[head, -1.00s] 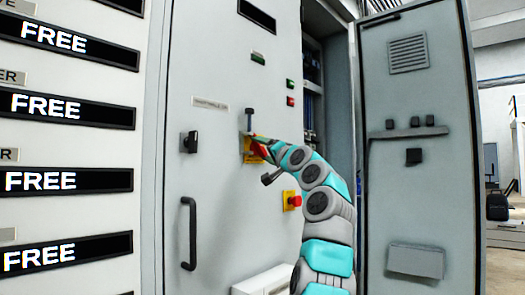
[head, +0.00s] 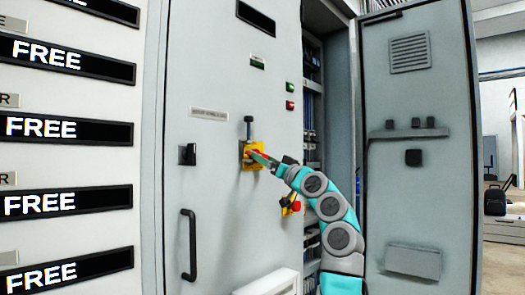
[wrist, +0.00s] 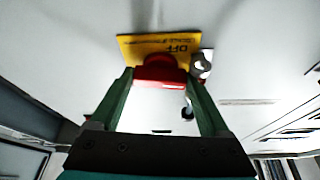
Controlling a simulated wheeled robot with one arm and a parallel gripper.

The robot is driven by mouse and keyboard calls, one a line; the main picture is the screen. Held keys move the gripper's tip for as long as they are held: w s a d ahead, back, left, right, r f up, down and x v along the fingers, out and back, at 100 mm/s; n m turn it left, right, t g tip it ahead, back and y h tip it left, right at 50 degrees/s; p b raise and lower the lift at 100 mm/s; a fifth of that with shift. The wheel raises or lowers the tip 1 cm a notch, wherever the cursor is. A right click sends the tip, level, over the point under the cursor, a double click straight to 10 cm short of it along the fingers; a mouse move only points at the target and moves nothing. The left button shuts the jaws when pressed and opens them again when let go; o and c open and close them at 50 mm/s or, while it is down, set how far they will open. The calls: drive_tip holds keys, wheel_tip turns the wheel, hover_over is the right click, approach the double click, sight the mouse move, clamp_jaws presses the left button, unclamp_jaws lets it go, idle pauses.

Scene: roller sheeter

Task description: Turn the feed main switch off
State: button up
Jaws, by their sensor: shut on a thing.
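The feed main switch is a red knob (wrist: 160,70) on a yellow plate (wrist: 135,46) that reads OFF, upside down in the wrist view. In the head view the yellow plate (head: 245,151) sits on the grey cabinet door, partly covered by my gripper (head: 264,159). In the wrist view the two green fingers of my gripper (wrist: 160,82) close on the knob from both sides. The far side of the knob is hidden, so its exact angle is hard to tell.
A small metal part (wrist: 202,63) sits beside the plate. A red button on yellow (head: 292,206) is lower right, partly behind my arm. A black door handle (head: 189,245) is lower left. An open cabinet door (head: 415,220) stands to the right.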

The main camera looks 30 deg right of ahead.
drive_tip(key=shift+r+n+y+p, duration=0.15)
drive_tip(key=shift+n+y+p, duration=0.55)
drive_tip(key=shift+n, duration=0.6)
drive_tip(key=shift+g, duration=0.3)
drive_tip(key=o, duration=1.2)
drive_tip(key=b+v, duration=0.2)
drive_tip(key=v, duration=0.6)
drive_tip(key=shift+w, duration=0.1)
